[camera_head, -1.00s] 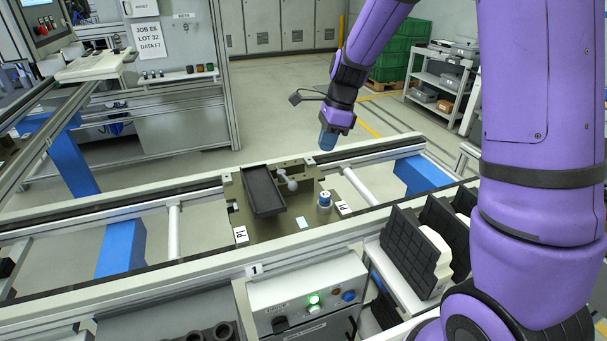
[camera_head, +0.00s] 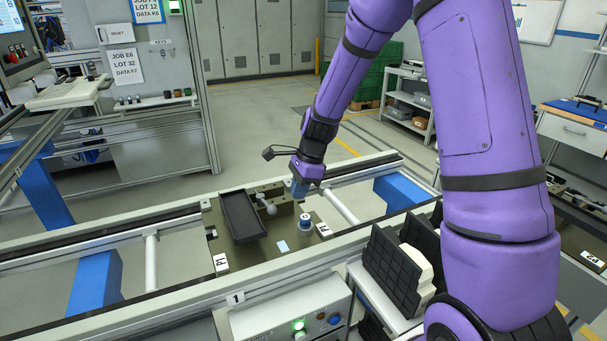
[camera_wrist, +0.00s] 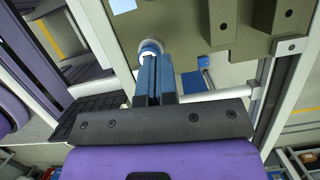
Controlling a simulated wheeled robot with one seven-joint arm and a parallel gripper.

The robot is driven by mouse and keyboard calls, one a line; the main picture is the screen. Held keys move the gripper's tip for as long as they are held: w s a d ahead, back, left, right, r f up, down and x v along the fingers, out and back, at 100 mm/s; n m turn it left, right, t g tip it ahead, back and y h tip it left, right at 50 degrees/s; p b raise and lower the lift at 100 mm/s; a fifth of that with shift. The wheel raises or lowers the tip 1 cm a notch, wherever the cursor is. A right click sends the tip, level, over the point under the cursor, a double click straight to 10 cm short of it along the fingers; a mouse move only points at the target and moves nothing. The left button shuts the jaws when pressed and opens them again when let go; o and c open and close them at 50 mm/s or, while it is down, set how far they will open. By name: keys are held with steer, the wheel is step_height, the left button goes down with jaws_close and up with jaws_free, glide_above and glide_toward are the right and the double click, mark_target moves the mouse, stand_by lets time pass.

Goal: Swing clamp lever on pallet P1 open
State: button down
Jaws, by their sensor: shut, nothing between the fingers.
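Pallet P1 (camera_head: 215,245) is an olive plate on the conveyor line, with P1 labels. On it, a grey lever with a ball knob (camera_head: 271,209) stands beside an olive block (camera_head: 287,187), right of a black tray (camera_head: 242,217). I take it as the clamp lever; whether it is open or closed I cannot tell. A blue-and-white round post (camera_head: 305,224) stands near the pallet's front right. My gripper (camera_head: 299,194) is shut and empty, right of the knob and behind the post. In the wrist view, the blue fingers (camera_wrist: 155,62) point towards a white round top (camera_wrist: 151,46).
Conveyor rails (camera_head: 110,242) run along both sides of the pallet. A control box with a green light (camera_head: 299,325) stands in front. Black ribbed blocks (camera_head: 390,268) stand on a white shelf at the front right. A pale blue square (camera_head: 282,246) lies on the pallet.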

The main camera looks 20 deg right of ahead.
mark_target(275, 208)
steer(key=shift+w+a+f, duration=0.1)
steer(key=shift+a+f, duration=0.15)
steer(key=shift+a, duration=0.45)
steer(key=shift+a+f, duration=0.3)
steer(key=shift+a, duration=0.4)
steer(key=shift+w+a+f, duration=0.1)
steer(key=shift+a+f, duration=0.15)
steer(key=shift+a, duration=0.45)
steer(key=shift+s+a+m+t, duration=0.15)
steer(key=shift+a+m, duration=0.25)
steer(key=shift+a, duration=0.1)
steer(key=shift+s+a+m+t, duration=0.15)
steer(key=shift+a+m, duration=0.25)
steer(key=shift+a, duration=0.05)
steer(key=shift+f, duration=0.1)
